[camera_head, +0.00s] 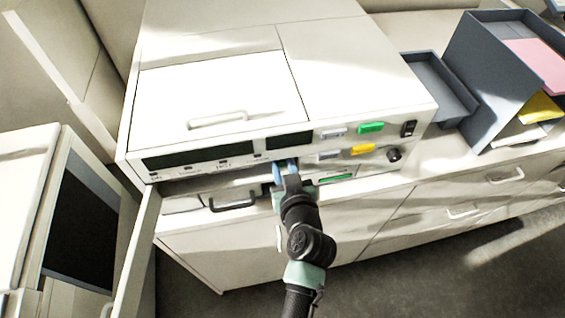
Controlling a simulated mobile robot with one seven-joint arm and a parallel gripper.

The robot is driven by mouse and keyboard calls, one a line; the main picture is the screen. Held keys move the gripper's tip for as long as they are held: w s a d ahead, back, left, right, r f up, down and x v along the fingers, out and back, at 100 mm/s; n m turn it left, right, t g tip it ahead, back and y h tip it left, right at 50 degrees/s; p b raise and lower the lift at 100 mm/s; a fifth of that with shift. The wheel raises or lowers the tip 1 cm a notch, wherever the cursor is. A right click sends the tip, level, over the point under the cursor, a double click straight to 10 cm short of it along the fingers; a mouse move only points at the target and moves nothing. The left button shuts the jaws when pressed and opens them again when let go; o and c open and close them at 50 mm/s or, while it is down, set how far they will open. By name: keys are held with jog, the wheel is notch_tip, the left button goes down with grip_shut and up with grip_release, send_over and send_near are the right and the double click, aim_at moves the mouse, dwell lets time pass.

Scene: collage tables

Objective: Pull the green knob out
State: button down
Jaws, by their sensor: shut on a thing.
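My gripper (285,170), with pale blue fingertips, reaches the lower front of a white machine (220,57). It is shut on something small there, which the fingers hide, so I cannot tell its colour. A green block-shaped knob or button (371,127) sticks out of the panel at upper right, apart from the gripper. A thin green strip (336,179) shows low on the front, just right of the fingers.
A yellow block (362,149), grey blocks and a black round knob (394,154) are on the same panel. A dark handle (233,203) lies left of my gripper. Grey trays (440,90) stand at right. An open cabinet (75,225) is at left.

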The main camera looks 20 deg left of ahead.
jog(key=shift+s+d, duration=0.65)
jog(key=shift+s, duration=0.35)
jog(key=shift+s+d, duration=0.1)
jog(key=c, duration=0.6)
grip_release()
jog(key=b+v, duration=0.4)
jog(key=v, duration=0.9)
jog(key=shift+b, duration=0.35)
